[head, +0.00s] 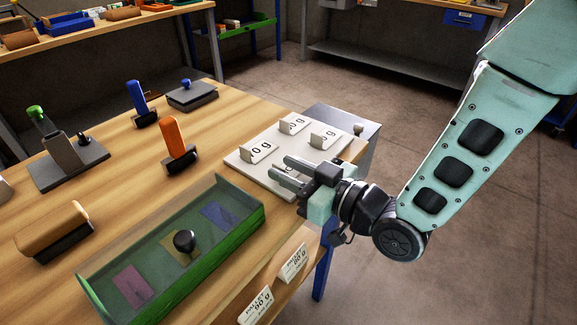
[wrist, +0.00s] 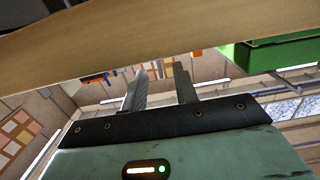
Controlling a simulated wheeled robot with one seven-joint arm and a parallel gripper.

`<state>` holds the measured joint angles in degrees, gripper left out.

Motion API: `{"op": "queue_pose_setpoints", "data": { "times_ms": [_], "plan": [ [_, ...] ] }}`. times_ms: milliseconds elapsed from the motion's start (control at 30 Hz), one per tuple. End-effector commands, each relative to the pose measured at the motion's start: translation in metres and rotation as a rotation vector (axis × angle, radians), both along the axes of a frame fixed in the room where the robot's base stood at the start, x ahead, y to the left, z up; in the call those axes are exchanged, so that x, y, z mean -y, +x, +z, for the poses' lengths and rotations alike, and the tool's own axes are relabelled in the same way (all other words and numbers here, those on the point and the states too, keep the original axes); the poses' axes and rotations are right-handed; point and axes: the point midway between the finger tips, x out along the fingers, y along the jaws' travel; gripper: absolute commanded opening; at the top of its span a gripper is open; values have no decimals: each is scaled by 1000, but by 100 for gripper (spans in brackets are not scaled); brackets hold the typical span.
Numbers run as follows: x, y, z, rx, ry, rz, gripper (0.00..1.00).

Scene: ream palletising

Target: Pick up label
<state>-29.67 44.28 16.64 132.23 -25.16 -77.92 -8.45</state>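In the head view a white board (head: 245,168) lies at the right end of the wooden table. It bears several small white labels marked "g", one at the left (head: 259,152), one at the back (head: 293,125) and one at the right (head: 323,138). Another is mostly hidden behind my gripper (head: 273,174). My gripper is open, its fingers over the near part of the board in this view; contact cannot be told. The wrist view shows both fingers (wrist: 162,85) apart with nothing between them. Two larger cards (head: 293,263) (head: 256,306) reading "PALLET" and "80 g" show at the table's front edge.
A green tray (head: 252,222) with coloured patches and a black knob (head: 184,240) stands left of my gripper. Orange-handled (head: 174,137) and blue-handled (head: 138,95) tools stand behind it. A brown-topped block (head: 50,228) lies at the left. A grey cabinet (head: 345,120) adjoins the table's right end.

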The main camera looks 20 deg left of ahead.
Motion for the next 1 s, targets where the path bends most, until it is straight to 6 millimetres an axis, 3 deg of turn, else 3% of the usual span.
{"op": "queue_pose_setpoints", "data": {
  "times_ms": [233, 567, 667, 1000],
  "plan": [
    [-34, 12, -1, 1, 1, 1, 29],
    [-40, 15, -3, 0, 0, -1, 29],
    [-40, 14, -3, 0, 0, -1, 1],
    [-40, 14, -2, 0, 0, 0, 0]
  ]
}}
